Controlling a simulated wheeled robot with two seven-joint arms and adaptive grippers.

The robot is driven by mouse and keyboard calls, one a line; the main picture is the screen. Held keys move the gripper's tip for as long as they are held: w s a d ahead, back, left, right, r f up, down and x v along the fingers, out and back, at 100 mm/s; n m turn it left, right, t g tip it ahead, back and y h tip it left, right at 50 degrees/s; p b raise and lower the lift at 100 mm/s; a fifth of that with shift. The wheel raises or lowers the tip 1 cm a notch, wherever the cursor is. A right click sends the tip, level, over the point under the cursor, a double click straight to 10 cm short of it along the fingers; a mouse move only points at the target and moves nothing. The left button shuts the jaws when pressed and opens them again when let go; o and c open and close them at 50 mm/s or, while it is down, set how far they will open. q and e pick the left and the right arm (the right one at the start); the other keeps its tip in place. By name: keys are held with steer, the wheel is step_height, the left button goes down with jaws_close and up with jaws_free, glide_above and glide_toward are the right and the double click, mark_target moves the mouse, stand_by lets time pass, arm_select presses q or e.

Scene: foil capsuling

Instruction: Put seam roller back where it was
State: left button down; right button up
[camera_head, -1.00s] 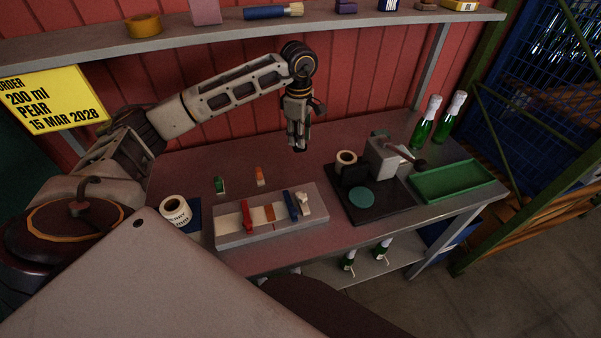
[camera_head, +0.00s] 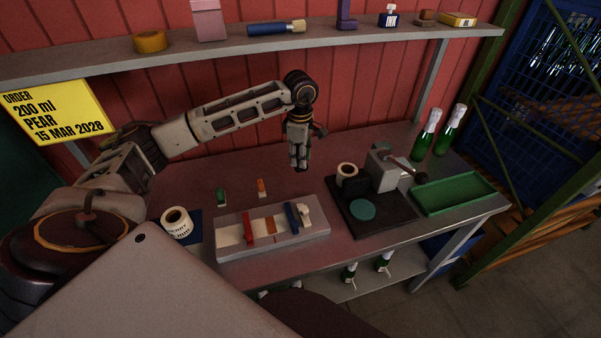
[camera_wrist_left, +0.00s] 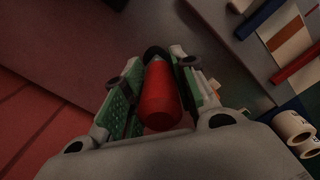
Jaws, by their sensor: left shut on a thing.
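My left gripper (camera_head: 300,164) is raised above the back of the bench, fingers pointing down. In the left wrist view its green-padded fingers (camera_wrist_left: 156,88) are shut on a red-handled tool with a dark far end, which I take to be the seam roller (camera_wrist_left: 160,98). The tool's far end is partly hidden between the fingers, and in the head view the tool can hardly be made out. My right gripper is not in view.
A grey tray (camera_head: 228,252) with several tools stands at the bench front. A label roll (camera_head: 176,223) is left of it; a black-based machine (camera_head: 386,220), green tray (camera_head: 452,193) and two green bottles (camera_head: 424,138) are right. A loaded shelf (camera_head: 220,53) spans the back wall.

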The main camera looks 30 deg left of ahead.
mark_target(301, 171)
arm_select(q)
steer(key=shift+f, duration=1.45)
steer(key=shift+f, duration=0.1)
steer(key=shift+f+p, duration=0.45)
steer(key=shift+f, duration=1.35)
steer(key=shift+f, duration=0.1)
steer(key=c, duration=1.1)
jaws_free()
steer(key=shift+c, duration=0.2)
steer(key=shift+r+b, duration=0.6)
steer(key=shift+r, duration=3.3)
